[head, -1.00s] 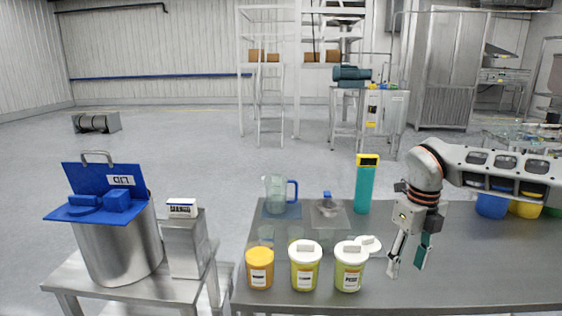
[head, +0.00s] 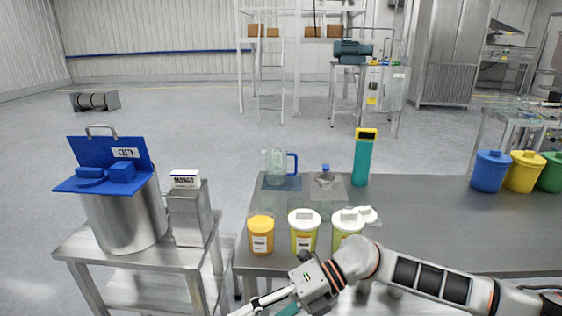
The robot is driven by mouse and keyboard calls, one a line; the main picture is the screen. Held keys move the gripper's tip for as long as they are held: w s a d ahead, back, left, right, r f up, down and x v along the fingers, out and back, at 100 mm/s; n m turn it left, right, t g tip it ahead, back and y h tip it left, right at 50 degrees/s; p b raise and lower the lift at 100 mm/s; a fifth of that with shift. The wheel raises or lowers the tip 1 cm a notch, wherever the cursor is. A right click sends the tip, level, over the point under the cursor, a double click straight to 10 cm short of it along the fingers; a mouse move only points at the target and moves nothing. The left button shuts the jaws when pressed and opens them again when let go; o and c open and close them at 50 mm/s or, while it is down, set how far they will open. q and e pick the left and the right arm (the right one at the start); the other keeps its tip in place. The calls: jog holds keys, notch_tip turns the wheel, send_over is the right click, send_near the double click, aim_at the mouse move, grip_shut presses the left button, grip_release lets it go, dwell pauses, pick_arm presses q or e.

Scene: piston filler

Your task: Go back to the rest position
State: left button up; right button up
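My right arm comes in from the right along the bottom of the head view. Its gripper (head: 265,307) is low in front of the table's front edge, pointing left and down. Its fingers are apart with nothing seen between them; the tips run to the picture's bottom edge. The forearm passes in front of the lower part of the rightmost white-lidded jar (head: 347,230). My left gripper is not in view.
The grey table (head: 430,220) holds an orange jar (head: 261,236), another white-lidded jar (head: 304,234), a pitcher (head: 276,166) and a teal bottle (head: 363,160). Coloured bins (head: 490,171) stand at right. A steel pot (head: 126,218) with a blue lid stands on a left cart.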

jog(key=w+a+r+m+t+y, duration=0.1)
jog(key=a+r+m+t+y, duration=0.4)
jog(key=m+t+y, duration=0.4)
jog(key=w+d+f+m+t+h, duration=0.3)
jog(key=d+f+m+t+h, duration=0.15)
jog(key=m, duration=0.35)
jog(key=w+d+f+m+t+h, duration=0.2)
jog(key=d+f+m+t+h, duration=0.1)
jog(key=d+m+t, duration=0.4)
jog(key=s+d+f+m+g+h, duration=0.1)
jog(key=s+d+f+m+h, duration=0.2)
jog(key=d+f+m+h, duration=0.7)
jog(key=s+d+f+m+g, duration=0.1)
jog(key=s+d+f+g, duration=0.1)
jog(key=s+d+f, duration=0.2)
jog(key=s+d+f+m+g+h, duration=0.1)
jog(key=s+d+f, duration=0.4)
jog(key=f, duration=0.6)
jog(key=s+g, duration=0.1)
jog(key=s, duration=0.1)
jog(key=shift+s+d+m, duration=0.3)
jog(key=shift+s+m, duration=0.1)
